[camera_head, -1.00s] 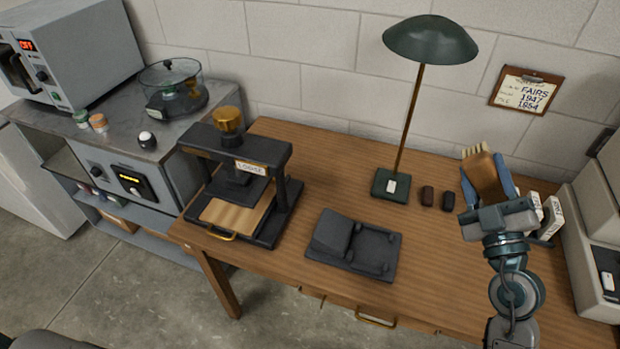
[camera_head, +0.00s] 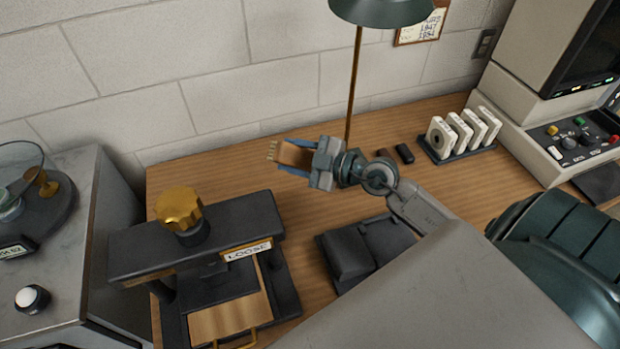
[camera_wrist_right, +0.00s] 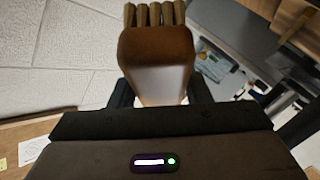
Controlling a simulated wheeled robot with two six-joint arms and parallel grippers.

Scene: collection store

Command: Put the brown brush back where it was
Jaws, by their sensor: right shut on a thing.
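The brown brush (camera_head: 296,153) has a brown body and pale bristle tufts pointing left in the head view. My right gripper (camera_head: 297,156) is shut on it and holds it over the back of the wooden desk, left of the lamp post. In the right wrist view the brush (camera_wrist_right: 157,60) sits between the fingers, with its tufts at the top edge. A black cradle-like stand (camera_head: 352,252) lies on the desk in front of the lamp, partly hidden by my arm. My left gripper is not in view.
A black press with a gold knob (camera_head: 181,211) and a "LOOSE" label stands front left. The green lamp (camera_head: 382,10) rises behind my gripper. A rack of white cartridges (camera_head: 462,134), two small dark blocks (camera_head: 404,153) and a console (camera_head: 570,140) are right.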

